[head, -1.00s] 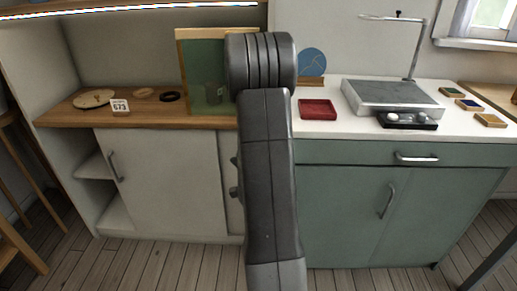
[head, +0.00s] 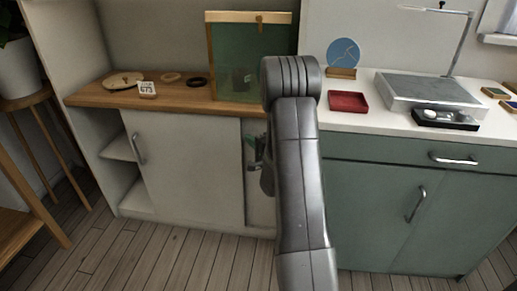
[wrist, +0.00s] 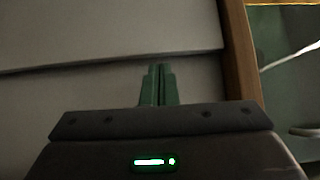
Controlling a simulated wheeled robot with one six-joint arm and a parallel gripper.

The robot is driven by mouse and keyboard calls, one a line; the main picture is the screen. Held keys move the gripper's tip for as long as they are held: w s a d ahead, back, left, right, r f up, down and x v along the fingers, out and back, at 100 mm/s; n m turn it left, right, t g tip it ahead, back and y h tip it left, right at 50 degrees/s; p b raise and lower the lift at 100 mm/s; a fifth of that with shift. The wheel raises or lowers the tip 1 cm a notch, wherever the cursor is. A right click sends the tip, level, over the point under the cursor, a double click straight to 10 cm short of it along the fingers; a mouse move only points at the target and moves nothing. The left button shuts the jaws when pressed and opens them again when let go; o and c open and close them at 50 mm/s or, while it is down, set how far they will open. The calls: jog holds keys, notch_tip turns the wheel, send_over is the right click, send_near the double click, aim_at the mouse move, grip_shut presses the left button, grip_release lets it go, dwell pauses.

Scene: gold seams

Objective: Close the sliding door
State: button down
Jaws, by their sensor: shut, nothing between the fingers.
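The sliding door (head: 190,170) is a pale panel with a grey bar handle (head: 138,149) near its left edge. It stands partly open: a gap at the left shows a shelf (head: 122,148). A second pale panel (head: 259,208) lies to its right, partly hidden by my arm. My gripper (wrist: 158,72) has green fingers, pressed together and empty. In the wrist view they are before pale panels with a seam (wrist: 110,62) between them. In the head view the gripper is mostly hidden behind my arm, near the door's right edge. Contact cannot be told.
The wooden top (head: 180,98) holds a number tag (head: 147,89), rings and a green framed board (head: 225,60). A green cabinet (head: 380,200) with handles stands to the right. A stool (head: 20,102) with a plant pot is at the left. Plank floor lies in front.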

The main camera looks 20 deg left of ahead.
aim_at(178, 129)
jog(key=shift+x, duration=0.85)
jog(key=shift+a, duration=0.25)
jog(key=s+a+b, duration=0.1)
jog(key=s+a, duration=0.1)
jog(key=a, duration=0.6)
jog(key=s+a+b, duration=0.1)
jog(key=s+a, duration=0.1)
jog(key=a, duration=0.6)
jog(key=s+a+b, duration=0.1)
jog(key=s+a, duration=0.1)
jog(key=a, duration=0.6)
jog(key=shift+a+r, duration=0.1)
jog(key=shift+a, duration=0.1)
jog(key=shift+a, duration=0.1)
jog(key=shift+s+b, duration=0.1)
jog(key=shift+b, duration=0.2)
